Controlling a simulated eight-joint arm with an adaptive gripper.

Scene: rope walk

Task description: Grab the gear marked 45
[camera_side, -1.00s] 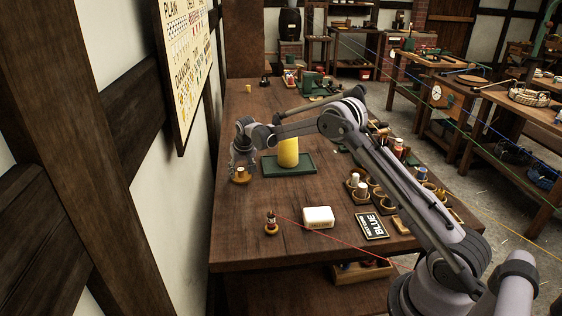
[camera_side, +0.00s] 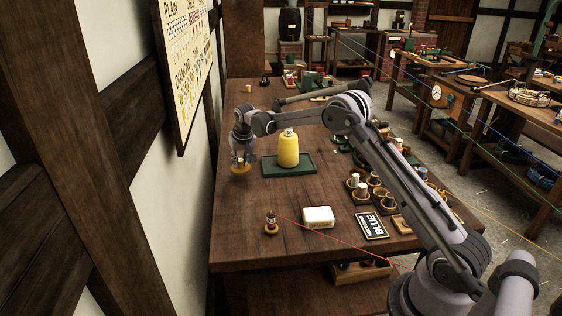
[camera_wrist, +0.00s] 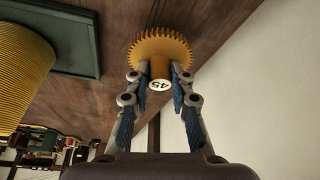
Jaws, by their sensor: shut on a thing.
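The gear marked 45 (camera_wrist: 160,48) is brass-coloured with a toothed rim and a hub whose white end reads 45, in the wrist view. My gripper (camera_wrist: 160,75) is shut on its hub, one finger on each side. In the side view the gear (camera_side: 240,169) is just below my gripper (camera_side: 240,158), at the left of the table. It appears slightly above the tabletop, though the gap is hard to judge.
A yellow spool (camera_side: 288,150) stands on a green tray (camera_side: 306,168) just right of the gear. The wall is close on the left.

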